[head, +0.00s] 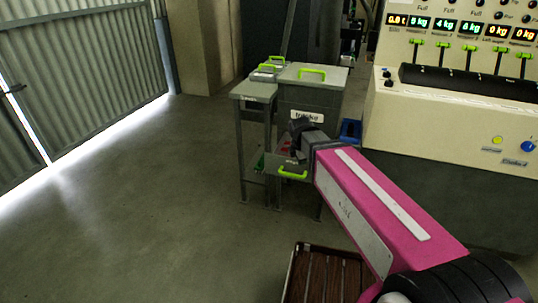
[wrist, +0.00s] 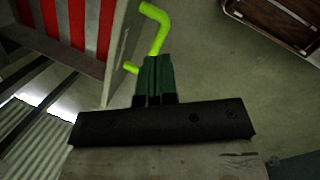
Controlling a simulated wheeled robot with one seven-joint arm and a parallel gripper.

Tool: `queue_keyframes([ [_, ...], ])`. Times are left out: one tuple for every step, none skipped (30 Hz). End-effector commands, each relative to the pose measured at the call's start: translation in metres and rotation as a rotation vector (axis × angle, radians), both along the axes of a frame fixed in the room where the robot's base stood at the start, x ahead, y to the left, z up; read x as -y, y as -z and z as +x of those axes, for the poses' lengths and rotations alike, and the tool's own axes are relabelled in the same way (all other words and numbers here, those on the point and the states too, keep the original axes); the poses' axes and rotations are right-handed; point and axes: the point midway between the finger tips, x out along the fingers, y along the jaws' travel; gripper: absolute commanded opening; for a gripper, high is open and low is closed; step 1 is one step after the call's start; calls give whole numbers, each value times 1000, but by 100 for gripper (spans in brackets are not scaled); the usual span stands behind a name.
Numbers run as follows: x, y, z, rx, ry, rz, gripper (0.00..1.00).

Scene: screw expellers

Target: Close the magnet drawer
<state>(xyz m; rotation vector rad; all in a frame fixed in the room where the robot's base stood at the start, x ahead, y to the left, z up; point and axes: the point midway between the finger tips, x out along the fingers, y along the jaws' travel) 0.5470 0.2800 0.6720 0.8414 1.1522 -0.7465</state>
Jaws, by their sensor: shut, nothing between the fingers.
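The magnet drawer (head: 272,166) stands pulled out below a grey metal box, with a lime-green handle (head: 292,175) on its front. In the wrist view the drawer's pale front panel (wrist: 122,50) is at upper left, with red and white stripes inside, and the green handle (wrist: 157,30) juts to its right. My gripper (wrist: 153,62) is shut and empty, its dark green fingertips right by the handle and front panel. I cannot tell whether they touch.
The grey box (head: 312,95) has a green lid handle, and a small grey table (head: 255,92) adjoins its left. A control console (head: 450,125) fills the right. A brown slatted item (head: 325,275) lies at the front. The floor at left is clear.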

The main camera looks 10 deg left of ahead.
Motion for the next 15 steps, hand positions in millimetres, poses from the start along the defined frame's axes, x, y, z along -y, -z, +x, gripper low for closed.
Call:
queue_keyframes([
  [-25,-9,0,11,-126,-27,0],
  [-38,-13,-1,15,-203,-46,0],
  [-54,-20,-3,23,-302,-72,0],
  [-66,-25,-4,28,-374,-91,0],
  [-77,-29,-6,33,-445,-110,0],
  [-91,-35,-9,39,-533,-134,0],
  [-101,-39,-11,44,-596,-153,0],
  [-110,-43,-13,49,-652,-170,0],
  [-121,-48,-16,55,-722,-190,0],
  [-128,-51,-18,58,-767,-205,0],
  [-135,-53,-20,61,-807,-216,0],
  [-141,-56,-22,64,-852,-231,0],
  [-145,-58,-24,66,-879,-240,0],
  [-148,-59,-25,68,-901,-247,0],
  [-152,-61,-26,70,-922,-255,0],
])
